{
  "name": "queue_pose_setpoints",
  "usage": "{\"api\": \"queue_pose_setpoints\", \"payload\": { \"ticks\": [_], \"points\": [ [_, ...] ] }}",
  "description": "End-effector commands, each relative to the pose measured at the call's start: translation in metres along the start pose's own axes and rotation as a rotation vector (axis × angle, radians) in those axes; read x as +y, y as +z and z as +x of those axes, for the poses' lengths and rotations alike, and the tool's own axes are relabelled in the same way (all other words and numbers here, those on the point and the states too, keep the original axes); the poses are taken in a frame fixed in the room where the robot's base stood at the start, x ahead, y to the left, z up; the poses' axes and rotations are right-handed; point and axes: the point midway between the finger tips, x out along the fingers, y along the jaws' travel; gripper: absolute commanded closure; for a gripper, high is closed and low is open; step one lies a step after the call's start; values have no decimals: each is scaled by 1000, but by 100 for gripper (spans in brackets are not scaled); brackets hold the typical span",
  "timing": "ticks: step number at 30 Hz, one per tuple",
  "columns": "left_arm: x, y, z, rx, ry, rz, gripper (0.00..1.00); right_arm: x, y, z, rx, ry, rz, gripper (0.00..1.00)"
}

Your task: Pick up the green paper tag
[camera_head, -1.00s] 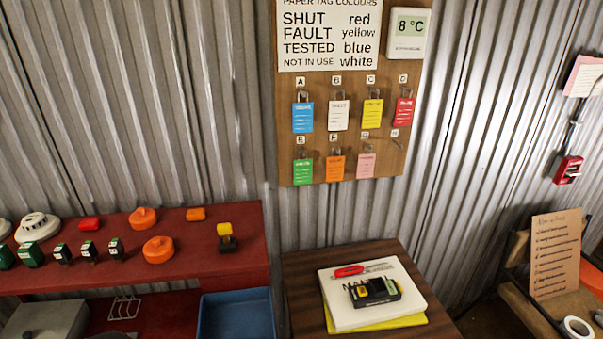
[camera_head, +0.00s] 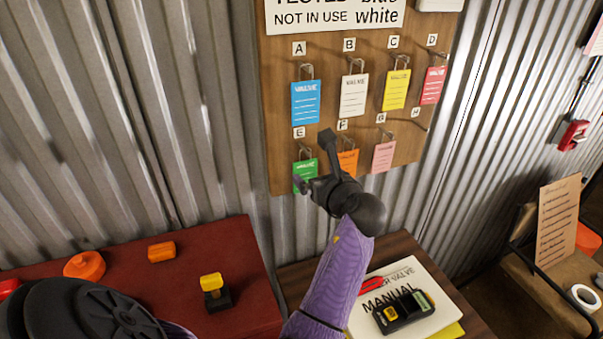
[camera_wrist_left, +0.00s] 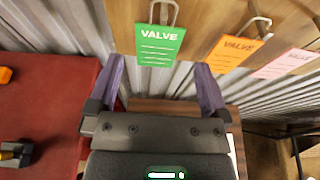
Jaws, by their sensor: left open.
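The green paper tag (camera_head: 305,174) hangs from a hook under the letter E on the wooden board (camera_head: 271,90), in the bottom row. It is partly hidden by my gripper in the head view. In the left wrist view the green tag (camera_wrist_left: 160,45) is whole, marked VALVE, hanging from a wire hook. My left gripper (camera_head: 315,160) is open in front of the board beside the tag. In the left wrist view its fingers (camera_wrist_left: 160,80) are spread wide, with the tag ahead of the gap between them. I see no contact. My right gripper is not in view.
An orange tag (camera_head: 347,162) and a pink tag (camera_head: 384,156) hang right of the green one. Blue (camera_head: 305,103), white, yellow and red tags hang above. A red bench (camera_head: 130,275) is at lower left, and a small table with a manual (camera_head: 440,290) is below.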

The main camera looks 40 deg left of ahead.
Motion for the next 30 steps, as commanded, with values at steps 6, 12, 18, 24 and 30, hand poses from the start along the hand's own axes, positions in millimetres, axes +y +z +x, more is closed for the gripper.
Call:
{"api": "queue_pose_setpoints", "payload": {
  "ticks": [6, 12, 18, 24, 30],
  "points": [
    [1, -1, 38, 1, 1, -3, 0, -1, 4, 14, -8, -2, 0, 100],
    [1, 0, 70, 3, -1, -3, 0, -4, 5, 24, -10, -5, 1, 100],
    [1, 2, 71, 3, -2, -4, 0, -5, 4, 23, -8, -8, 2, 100],
    [1, 2, 71, 3, -2, -4, 38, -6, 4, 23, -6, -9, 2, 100],
    [1, 1, 70, 3, -2, -4, 74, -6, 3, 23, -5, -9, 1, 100]
  ]
}}
